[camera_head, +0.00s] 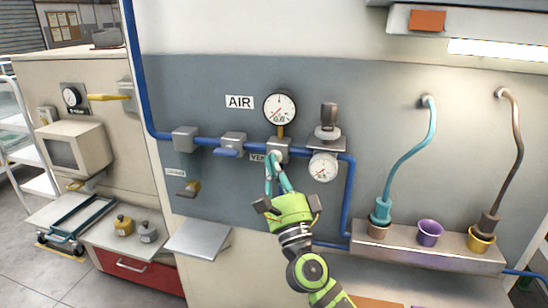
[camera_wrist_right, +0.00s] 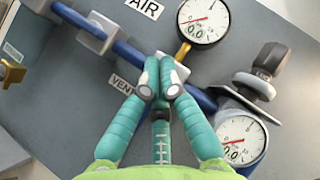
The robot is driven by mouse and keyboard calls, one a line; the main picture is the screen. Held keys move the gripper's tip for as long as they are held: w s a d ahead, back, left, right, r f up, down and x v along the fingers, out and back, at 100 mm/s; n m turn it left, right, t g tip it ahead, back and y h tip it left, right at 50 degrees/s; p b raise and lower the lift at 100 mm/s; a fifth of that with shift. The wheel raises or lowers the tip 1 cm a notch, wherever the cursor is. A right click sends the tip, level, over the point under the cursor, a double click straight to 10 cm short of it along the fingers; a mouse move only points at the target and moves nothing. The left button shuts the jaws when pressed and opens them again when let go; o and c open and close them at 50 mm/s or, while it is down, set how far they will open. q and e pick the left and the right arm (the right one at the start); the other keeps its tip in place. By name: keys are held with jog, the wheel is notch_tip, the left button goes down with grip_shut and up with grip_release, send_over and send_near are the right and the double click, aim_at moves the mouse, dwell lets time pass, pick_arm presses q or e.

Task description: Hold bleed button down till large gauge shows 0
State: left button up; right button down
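The large gauge (camera_head: 280,107) is a round white dial with a black rim on the grey panel, above the blue air pipe. Its upper part is cut off in the right wrist view (camera_wrist_right: 203,20). My left gripper is out of view.
A smaller gauge (camera_head: 323,167) hangs under a regulator knob (camera_head: 329,116) right of the block. A blue-handled valve (camera_head: 232,143) and a yellow valve (camera_head: 190,188) are to the left. A shelf (camera_head: 400,244) with coloured cups stands right.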

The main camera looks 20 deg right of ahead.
jog(key=shift+s+a, duration=0.35)
jog(key=shift+s, duration=0.15)
jog(key=shift+s+a, duration=0.1)
jog(key=s+a, duration=0.1)
jog(key=s+p, duration=0.1)
jog(key=s+a+p, duration=0.1)
jog(key=s, duration=0.1)
jog(key=shift+a, duration=0.3)
